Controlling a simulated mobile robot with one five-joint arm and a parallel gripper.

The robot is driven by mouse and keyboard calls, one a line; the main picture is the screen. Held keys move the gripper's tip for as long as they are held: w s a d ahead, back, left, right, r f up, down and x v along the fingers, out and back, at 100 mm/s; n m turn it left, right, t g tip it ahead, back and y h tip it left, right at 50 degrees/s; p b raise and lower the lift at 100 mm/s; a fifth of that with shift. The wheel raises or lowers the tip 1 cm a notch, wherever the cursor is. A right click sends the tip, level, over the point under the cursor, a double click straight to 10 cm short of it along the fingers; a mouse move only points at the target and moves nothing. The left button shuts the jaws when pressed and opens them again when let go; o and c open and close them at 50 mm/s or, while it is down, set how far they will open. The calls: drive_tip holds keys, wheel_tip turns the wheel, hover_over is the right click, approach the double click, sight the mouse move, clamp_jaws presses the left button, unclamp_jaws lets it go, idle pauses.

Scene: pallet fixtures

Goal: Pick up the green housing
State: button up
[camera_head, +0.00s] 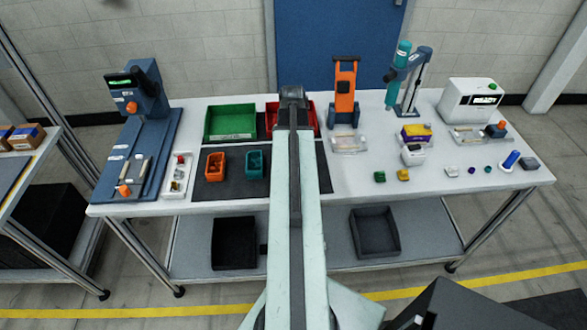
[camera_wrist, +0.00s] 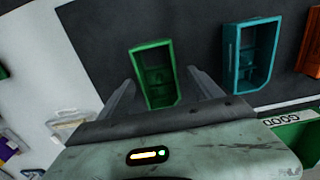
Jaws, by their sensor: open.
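The green housing (camera_wrist: 153,68) is an open, box-like part with inner compartments, lying on a dark mat in the wrist view. My gripper (camera_wrist: 161,77) is open, with one finger toward each side of the housing. The lower part of the housing shows between the fingers; I cannot tell how high the fingers are above the mat. No contact shows. In the head view my arm hides the housing and the gripper.
A teal housing (camera_wrist: 250,52) lies beside the green one, with an orange housing (camera_head: 215,167) further along. Green (camera_head: 230,122) and red (camera_head: 305,118) bins stand at the mat's back. An orange-framed device (camera_head: 345,92) stands right of my arm. The front right tabletop holds small parts.

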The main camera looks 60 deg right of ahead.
drive_tip(key=shift+f, duration=0.9)
drive_tip(key=shift+r, duration=0.2)
drive_tip(key=c, duration=1.6)
